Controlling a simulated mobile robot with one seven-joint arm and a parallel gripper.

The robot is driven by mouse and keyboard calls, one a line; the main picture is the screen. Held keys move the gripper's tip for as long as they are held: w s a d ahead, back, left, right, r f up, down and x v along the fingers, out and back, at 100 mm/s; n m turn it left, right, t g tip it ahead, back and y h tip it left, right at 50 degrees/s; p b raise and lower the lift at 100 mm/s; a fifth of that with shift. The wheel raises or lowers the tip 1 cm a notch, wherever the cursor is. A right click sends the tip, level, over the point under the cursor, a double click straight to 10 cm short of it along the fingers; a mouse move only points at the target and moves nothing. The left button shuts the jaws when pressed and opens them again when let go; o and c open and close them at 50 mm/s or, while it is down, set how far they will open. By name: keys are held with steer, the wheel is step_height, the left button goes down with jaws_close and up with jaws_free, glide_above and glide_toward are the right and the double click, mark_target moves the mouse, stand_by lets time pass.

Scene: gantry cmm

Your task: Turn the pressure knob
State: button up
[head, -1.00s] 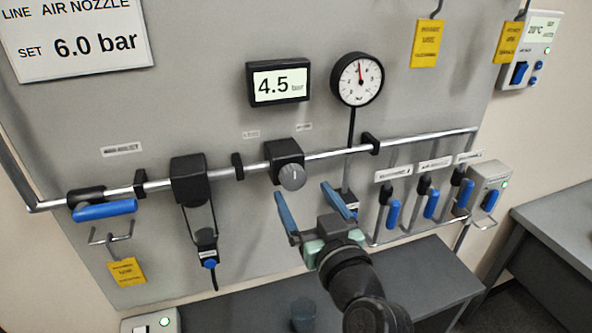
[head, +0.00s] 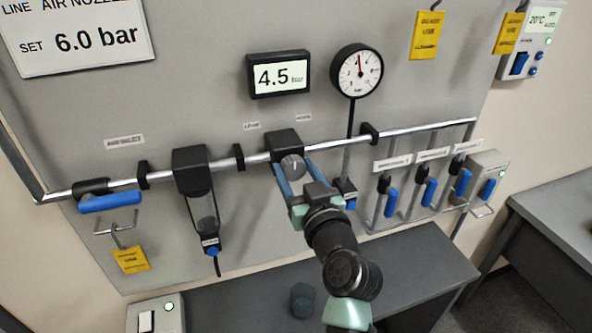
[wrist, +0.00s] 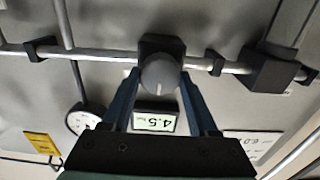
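The pressure knob (head: 292,166) is a grey round knob with a pale pointer line, on a black regulator block (head: 283,144) on the pipe. The knob also shows in the wrist view (wrist: 160,75). My gripper (head: 293,171) has its two blue fingers on either side of the knob. In the wrist view my gripper (wrist: 160,78) is open around the knob, with narrow gaps showing; I see no clear contact. The digital display (head: 279,75) reads 4.5 bar. The sign (head: 80,35) reads SET 6.0 bar.
A round dial gauge (head: 356,71) is right of the display. A filter bowl unit (head: 194,174) hangs left of the knob. A blue lever (head: 110,202) is at the far left, and several blue-handled valves (head: 425,193) are at the right. A bench (head: 400,268) stands below.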

steer(key=c, duration=0.7)
steer(key=shift+m, duration=0.3)
steer(key=m+b, duration=0.1)
steer(key=m, duration=0.2)
steer(key=shift+d+m, duration=0.1)
steer(key=shift+m, duration=0.2)
steer(key=m, duration=0.4)
steer(key=shift+d+m, duration=0.1)
steer(key=shift+m, duration=0.2)
steer(key=m+p, duration=0.1)
steer(key=m, duration=0.3)
steer(key=shift+f, duration=0.1)
steer(key=shift+f+m+p, duration=0.1)
steer(key=shift+m+p, duration=0.9)
steer(key=shift+m, duration=1.5)
